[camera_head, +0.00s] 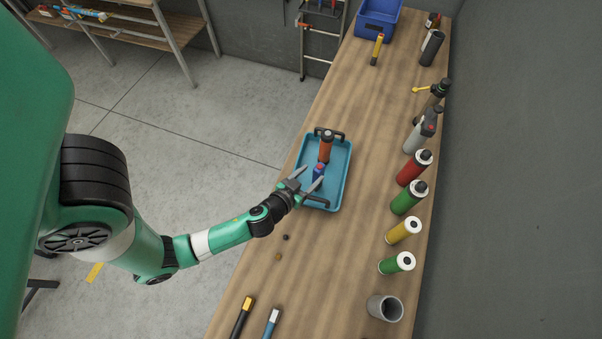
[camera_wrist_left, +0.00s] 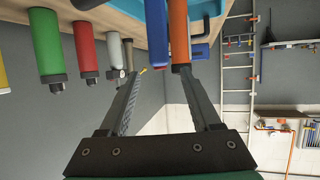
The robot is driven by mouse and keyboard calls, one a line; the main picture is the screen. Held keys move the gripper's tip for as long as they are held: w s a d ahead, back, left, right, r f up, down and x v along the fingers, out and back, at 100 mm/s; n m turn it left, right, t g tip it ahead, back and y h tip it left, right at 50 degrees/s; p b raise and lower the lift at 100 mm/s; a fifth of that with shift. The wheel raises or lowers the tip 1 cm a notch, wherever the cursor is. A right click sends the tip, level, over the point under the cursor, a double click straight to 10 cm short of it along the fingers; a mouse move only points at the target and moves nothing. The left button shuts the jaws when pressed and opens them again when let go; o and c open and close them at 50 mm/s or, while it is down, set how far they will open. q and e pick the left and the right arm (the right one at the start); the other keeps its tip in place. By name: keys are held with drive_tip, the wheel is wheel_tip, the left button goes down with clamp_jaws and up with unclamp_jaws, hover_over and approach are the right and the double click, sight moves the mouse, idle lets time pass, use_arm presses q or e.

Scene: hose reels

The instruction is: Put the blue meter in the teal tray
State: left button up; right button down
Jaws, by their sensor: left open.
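The blue meter (camera_head: 318,173), with a small red patch on top, appears within the teal tray (camera_head: 343,172) on the bench. In the left wrist view the blue meter (camera_wrist_left: 157,32) shows beyond and between my fingertips. My left gripper (camera_head: 311,177) is open over the tray's near left part, with its fingertips close to the meter. I cannot tell whether they touch it. My left gripper's fingers (camera_wrist_left: 158,75) are spread with nothing clamped between them. The tray's edge shows only partly at the top of the wrist view. My right gripper is not in view.
Red (camera_head: 413,168), green (camera_head: 408,198) and yellow (camera_head: 403,230) canisters line the bench's right side. A blue crate (camera_head: 378,20) is at the far end. Bare wood surrounds the tray.

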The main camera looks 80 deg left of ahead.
use_arm(q)
drive_tip(key=b+v, duration=0.1)
drive_tip(key=v, duration=0.5)
